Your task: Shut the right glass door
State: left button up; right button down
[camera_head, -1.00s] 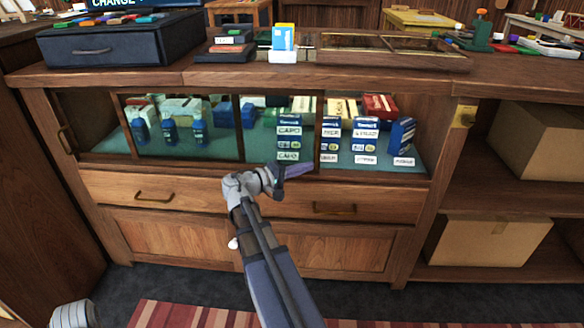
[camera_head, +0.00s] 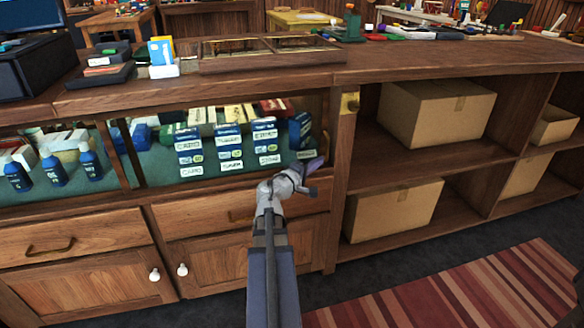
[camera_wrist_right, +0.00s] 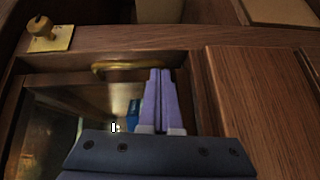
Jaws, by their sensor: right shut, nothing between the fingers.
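The right glass door (camera_head: 131,160) is a wood-framed pane in the display case. Its left stile sits close beside the left door's right stile. Its right edge is close to the case's right post (camera_head: 343,150); I cannot tell whether a thin gap is left. In the right wrist view its brass handle (camera_wrist_right: 125,66) lies along the stile near the post. My right gripper (camera_head: 316,165) is shut and empty at the door's lower right. Its purple fingertips (camera_wrist_right: 160,72) are at the door's right stile beside the handle; contact is unclear. My left gripper is out of view.
Blue boxes (camera_head: 228,145) and bottles stand behind the glass. Drawers (camera_head: 80,236) lie below. Cardboard boxes (camera_head: 435,110) fill open shelves to the right. A brass fitting (camera_head: 349,103) is on the post. A striped rug (camera_head: 480,290) lies on the open floor.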

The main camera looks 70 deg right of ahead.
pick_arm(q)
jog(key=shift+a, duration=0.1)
pick_arm(e)
jog(key=shift+s+d, duration=0.65)
jog(key=shift+s, duration=0.15)
jog(key=shift+s+d, duration=0.6)
jog(key=shift+s, duration=0.2)
jog(key=shift+s, duration=0.1)
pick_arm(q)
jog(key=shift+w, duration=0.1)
